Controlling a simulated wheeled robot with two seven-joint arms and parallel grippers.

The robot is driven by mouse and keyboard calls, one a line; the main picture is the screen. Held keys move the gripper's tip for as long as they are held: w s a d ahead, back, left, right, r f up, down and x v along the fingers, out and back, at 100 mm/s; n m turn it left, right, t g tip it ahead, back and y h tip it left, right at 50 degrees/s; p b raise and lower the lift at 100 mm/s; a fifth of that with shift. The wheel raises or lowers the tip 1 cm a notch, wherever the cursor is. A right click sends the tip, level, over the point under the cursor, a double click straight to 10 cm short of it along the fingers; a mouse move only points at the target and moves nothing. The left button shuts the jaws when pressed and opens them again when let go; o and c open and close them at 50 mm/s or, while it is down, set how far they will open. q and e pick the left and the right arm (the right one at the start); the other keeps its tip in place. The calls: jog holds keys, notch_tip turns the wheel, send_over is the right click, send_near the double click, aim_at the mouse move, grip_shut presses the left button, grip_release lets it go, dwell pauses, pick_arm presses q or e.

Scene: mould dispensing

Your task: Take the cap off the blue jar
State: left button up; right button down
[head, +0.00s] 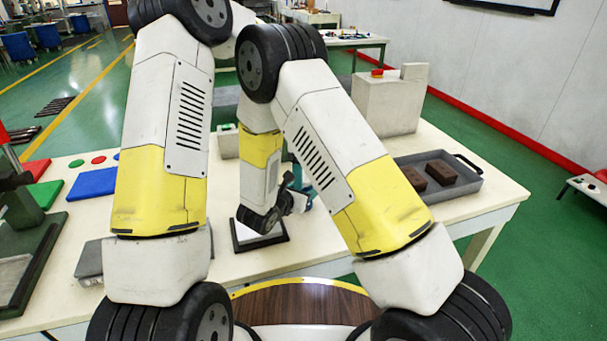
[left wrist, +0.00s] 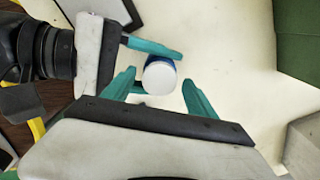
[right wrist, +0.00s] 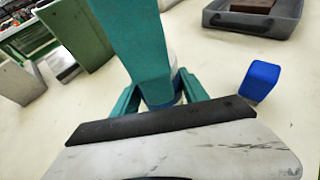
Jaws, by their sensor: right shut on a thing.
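The blue jar (left wrist: 161,64) has a white cap (left wrist: 160,79) that faces the camera in the left wrist view. My left gripper (left wrist: 158,80) has its two teal fingers on either side of the cap, with gaps between them and it. My right gripper (right wrist: 157,98) is shut on the jar, which shows partly in the right wrist view (right wrist: 179,84). A large teal finger of my left gripper hides much of the jar there. In the head view my arms hide the jar and most of both grippers.
The pale table is mostly clear around the jar. A blue block (right wrist: 261,80) stands nearby. A grey tray (head: 461,186) with brown blocks is at the right. A black-framed plate (head: 279,236) lies near the table's front. A beige box (head: 390,103) stands at the back.

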pick_arm(q)
jog(key=shift+r, duration=0.1)
notch_tip(320, 180, up, 4)
jog(key=shift+f, duration=0.1)
jog(key=shift+r, duration=0.3)
jog(key=shift+c, duration=1.4)
notch_tip(320, 180, up, 3)
jog(key=m, duration=0.5)
jog(key=shift+f+m, duration=0.2)
jog(key=shift+m, duration=0.1)
notch_tip(320, 180, down, 7)
jog(key=shift+f, duration=0.15)
